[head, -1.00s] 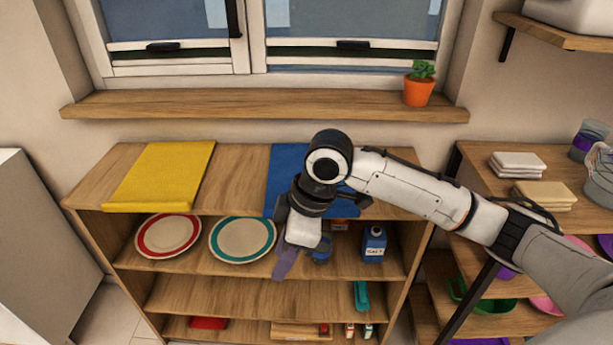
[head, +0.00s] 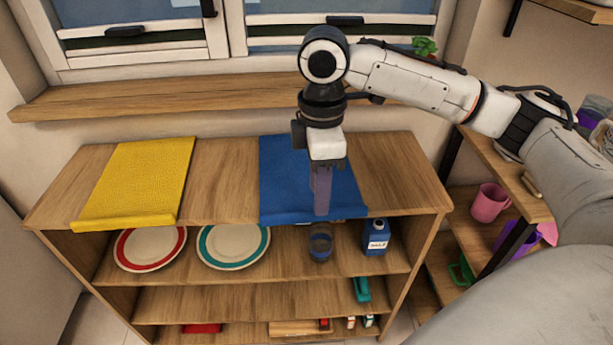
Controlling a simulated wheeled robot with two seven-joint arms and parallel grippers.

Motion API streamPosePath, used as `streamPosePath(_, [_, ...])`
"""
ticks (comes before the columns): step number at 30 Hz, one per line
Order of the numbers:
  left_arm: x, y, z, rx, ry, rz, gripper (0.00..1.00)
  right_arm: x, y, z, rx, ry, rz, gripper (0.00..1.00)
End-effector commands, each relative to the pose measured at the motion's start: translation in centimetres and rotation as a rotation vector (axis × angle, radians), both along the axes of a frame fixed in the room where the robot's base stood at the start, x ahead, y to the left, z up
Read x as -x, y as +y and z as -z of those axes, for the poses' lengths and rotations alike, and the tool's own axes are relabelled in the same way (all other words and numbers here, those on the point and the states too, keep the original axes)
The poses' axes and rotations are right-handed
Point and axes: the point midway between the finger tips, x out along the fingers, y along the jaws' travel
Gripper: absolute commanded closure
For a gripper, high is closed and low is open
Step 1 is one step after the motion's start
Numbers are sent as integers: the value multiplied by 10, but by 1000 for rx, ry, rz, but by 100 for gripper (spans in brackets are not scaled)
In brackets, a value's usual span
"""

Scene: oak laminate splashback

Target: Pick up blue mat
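The blue mat (head: 282,185) lies flat on the shelf unit's top, right of the middle, with its front edge at the front edge of the top. My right gripper (head: 322,205) points down in front of the mat's middle and covers part of it. Its purplish fingers overlap in this view, with the tips by the mat's front edge. I cannot tell whether they are open or shut, or whether they touch the mat. My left gripper is not in view.
A yellow mat (head: 140,180) lies on the left of the wooden top (head: 226,182). Below are a red-rimmed plate (head: 150,246), a teal-rimmed plate (head: 233,244), a blue cup (head: 320,246) and a blue bottle (head: 376,240). A window sill (head: 180,95) runs behind.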

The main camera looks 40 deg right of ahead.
Motion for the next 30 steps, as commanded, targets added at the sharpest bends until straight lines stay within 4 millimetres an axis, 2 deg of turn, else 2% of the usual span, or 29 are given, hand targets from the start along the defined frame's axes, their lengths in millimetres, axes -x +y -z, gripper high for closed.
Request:
streamPosePath(1, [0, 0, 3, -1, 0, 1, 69, -1, 2, 10, 0, 2, -1, 66])
streamPosePath(6, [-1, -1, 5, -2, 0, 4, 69, -3, 5, 34, 0, 1, 0, 66])
streamPosePath(16, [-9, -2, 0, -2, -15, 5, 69, -3, 5, 40, -1, 0, -1, 66])
streamPosePath(22, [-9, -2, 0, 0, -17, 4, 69, -3, 5, 40, -1, 0, -1, 99])
streamPosePath(30, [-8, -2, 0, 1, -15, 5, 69, -3, 5, 39, -1, -2, 0, 100])
